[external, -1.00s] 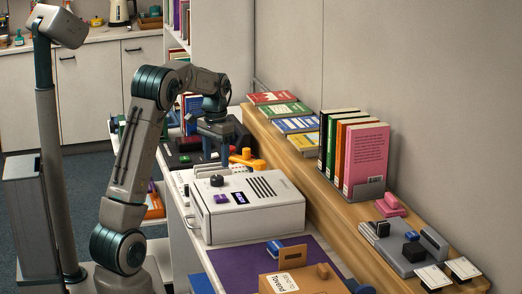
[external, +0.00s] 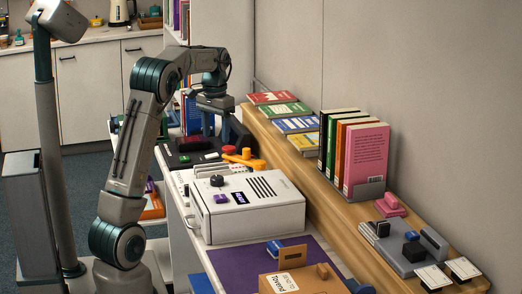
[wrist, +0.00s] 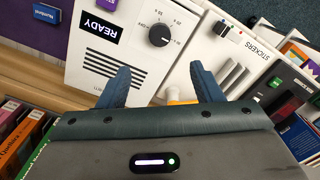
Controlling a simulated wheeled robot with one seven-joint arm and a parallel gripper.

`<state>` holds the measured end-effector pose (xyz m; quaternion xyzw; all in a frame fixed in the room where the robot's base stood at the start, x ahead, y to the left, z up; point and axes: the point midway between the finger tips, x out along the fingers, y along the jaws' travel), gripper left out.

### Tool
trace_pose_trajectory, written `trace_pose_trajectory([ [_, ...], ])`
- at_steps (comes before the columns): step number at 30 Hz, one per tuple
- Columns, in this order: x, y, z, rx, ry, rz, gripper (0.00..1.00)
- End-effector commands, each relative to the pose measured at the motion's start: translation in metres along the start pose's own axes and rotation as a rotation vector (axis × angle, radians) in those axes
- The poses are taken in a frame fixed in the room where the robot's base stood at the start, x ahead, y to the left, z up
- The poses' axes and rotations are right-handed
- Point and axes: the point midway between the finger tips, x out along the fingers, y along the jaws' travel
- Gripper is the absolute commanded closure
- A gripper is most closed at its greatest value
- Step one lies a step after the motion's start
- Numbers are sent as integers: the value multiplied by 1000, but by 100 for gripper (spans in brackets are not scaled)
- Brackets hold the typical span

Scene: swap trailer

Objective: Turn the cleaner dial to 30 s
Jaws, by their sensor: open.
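The cleaner (external: 262,222) is a white box on the counter with a slotted top, a lit display (external: 240,198) and a purple button (external: 221,199). Its black dial (external: 217,180) sits near the far left corner of its top. In the wrist view the dial (wrist: 160,35) is in front of the fingers, with small marks around it too small to read surely; the display (wrist: 99,23) reads READY upside down. My gripper (external: 208,128) is raised behind the cleaner, apart from the dial. In the wrist view my gripper (wrist: 160,84) is open and empty.
An orange-yellow handled thing (external: 244,158) lies behind the cleaner, below my gripper. A wooden ledge (external: 300,165) with books (external: 365,158) runs along the right. A purple mat (external: 240,262) and a brown box (external: 292,281) are in front.

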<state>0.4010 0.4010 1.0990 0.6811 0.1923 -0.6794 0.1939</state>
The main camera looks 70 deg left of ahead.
Motion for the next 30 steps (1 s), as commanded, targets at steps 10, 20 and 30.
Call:
trace_pose_trajectory([
  [10,-4,1,1,-218,-3,-2,41],
  [20,39,0,2,-233,-7,-2,41],
  [30,108,0,3,-233,-5,-3,41],
])
